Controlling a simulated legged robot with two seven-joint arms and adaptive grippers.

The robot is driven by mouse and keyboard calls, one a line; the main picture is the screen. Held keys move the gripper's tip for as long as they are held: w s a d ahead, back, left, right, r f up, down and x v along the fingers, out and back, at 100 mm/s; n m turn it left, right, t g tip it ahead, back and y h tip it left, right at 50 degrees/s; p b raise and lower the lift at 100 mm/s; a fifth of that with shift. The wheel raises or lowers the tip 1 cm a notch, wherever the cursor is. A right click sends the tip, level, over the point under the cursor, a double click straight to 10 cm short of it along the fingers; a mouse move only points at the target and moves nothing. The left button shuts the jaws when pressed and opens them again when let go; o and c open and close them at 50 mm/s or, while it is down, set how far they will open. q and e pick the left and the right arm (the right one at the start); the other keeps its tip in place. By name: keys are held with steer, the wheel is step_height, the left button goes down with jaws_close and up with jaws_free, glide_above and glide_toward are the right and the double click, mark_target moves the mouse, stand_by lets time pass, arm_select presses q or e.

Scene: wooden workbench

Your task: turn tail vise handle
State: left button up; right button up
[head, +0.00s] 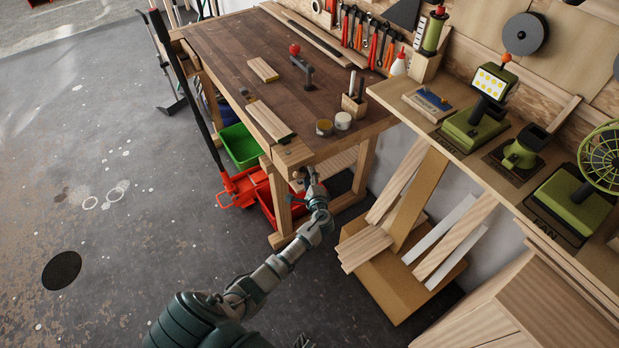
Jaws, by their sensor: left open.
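The tail vise (291,155) is the wooden block at the near end of the workbench (225,60). Its handle is small and dark in the head view, and I cannot pick it out clearly from my gripper. My left arm reaches up from the bottom of the picture. My left gripper (308,178) is open at the vise's near face, just below the bench top. Whether its fingers touch the handle or stand around it is too small to tell. My right gripper is not in view.
An orange floor jack (240,187), a green bin (240,146) and a red bin (268,207) are left of and below the bench end. A cardboard box (395,287) with boards stands at the right. Two small tins (343,121) sit on the bench.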

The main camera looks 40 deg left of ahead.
arm_select(q)
steer(key=shift+s+d+r, duration=0.15)
steer(key=shift+s+d, duration=0.05)
steer(key=shift+s, duration=0.15)
steer(key=v, duration=1.1)
steer(key=shift+d, duration=0.25)
steer(key=shift+w+a, duration=0.1)
steer(key=shift+a, duration=0.05)
